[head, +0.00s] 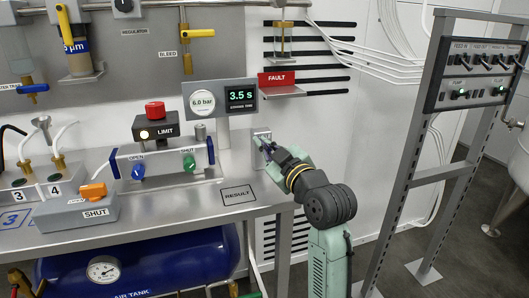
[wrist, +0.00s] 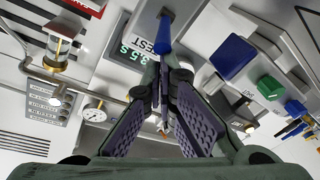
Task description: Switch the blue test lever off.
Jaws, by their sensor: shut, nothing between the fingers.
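The blue test lever (wrist: 165,36) shows in the wrist view, just beyond my fingertips, beside the partly hidden TEST lettering. In the head view, its small grey housing (head: 262,134) stands at the right end of the bench, and my gripper hides most of the lever. My gripper (head: 269,151) reaches in from the lower right with its fingertips close to the housing. In the wrist view, my gripper (wrist: 163,80) is shut and empty, its tips at the lever's lower end. I cannot tell whether they touch it.
The display post with a 6.0 bar gauge (head: 202,102) and 3.5 s screen (head: 241,98) stands left of the housing. A LIMIT box (head: 155,128), a block with blue and green knobs (head: 165,165) and a SHUT valve (head: 75,213) sit further left. A RESULT plate (head: 238,195) lies nearby.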

